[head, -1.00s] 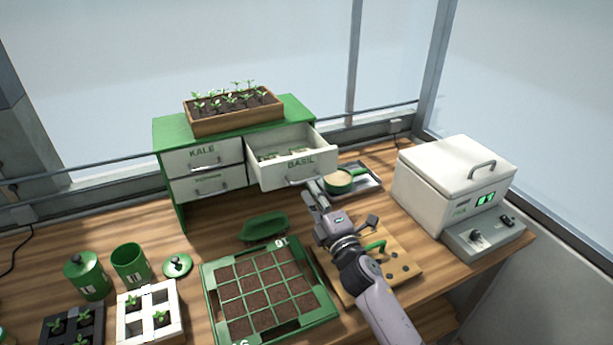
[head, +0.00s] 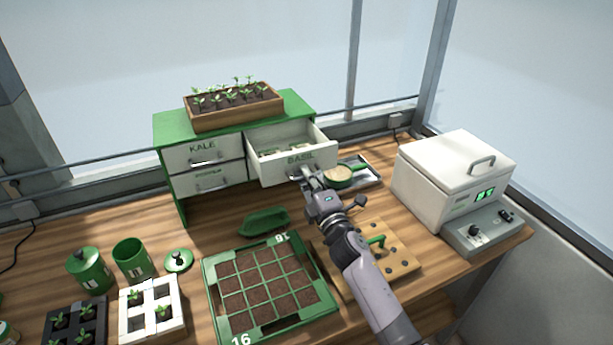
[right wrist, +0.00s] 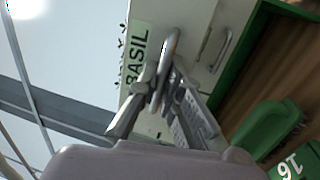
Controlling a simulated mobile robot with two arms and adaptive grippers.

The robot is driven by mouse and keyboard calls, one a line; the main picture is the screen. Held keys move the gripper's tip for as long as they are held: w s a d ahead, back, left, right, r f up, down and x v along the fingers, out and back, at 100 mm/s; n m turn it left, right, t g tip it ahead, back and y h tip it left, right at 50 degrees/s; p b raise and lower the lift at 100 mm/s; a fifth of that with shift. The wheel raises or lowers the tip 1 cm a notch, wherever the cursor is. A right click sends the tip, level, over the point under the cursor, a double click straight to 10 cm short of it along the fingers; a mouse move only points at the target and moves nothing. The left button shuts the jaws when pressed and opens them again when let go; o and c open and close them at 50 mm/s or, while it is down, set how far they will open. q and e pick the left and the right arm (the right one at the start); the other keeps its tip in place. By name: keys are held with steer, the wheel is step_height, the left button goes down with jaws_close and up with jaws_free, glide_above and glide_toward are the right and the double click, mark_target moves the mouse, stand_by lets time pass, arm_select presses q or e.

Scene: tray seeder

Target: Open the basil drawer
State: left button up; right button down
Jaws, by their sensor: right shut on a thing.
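The basil drawer (head: 283,174) is a white drawer with a BASIL label in the green cabinet (head: 225,136), upper right. It stands pulled out, and small pale items show inside. My right gripper (head: 309,178) is at the front of this drawer. In the right wrist view, its fingers (right wrist: 168,100) are closed around the basil drawer handle (right wrist: 169,58), a grey bar, beside the BASIL label. The fingers hide part of the handle in the head view. My left gripper is not in view.
A kale drawer (head: 202,154) and a lower drawer (head: 208,179) are shut. A white box (head: 440,190) stands right.

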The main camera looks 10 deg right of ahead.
steer(key=shift+f, duration=0.1)
stand_by(0.6)
steer(key=shift+b+x, duration=0.7)
steer(key=shift+x, duration=0.4)
steer(key=c, duration=2)
jaws_free()
steer(key=shift+f, duration=0.1)
steer(key=v, duration=1.2)
steer(key=shift+f, duration=0.1)
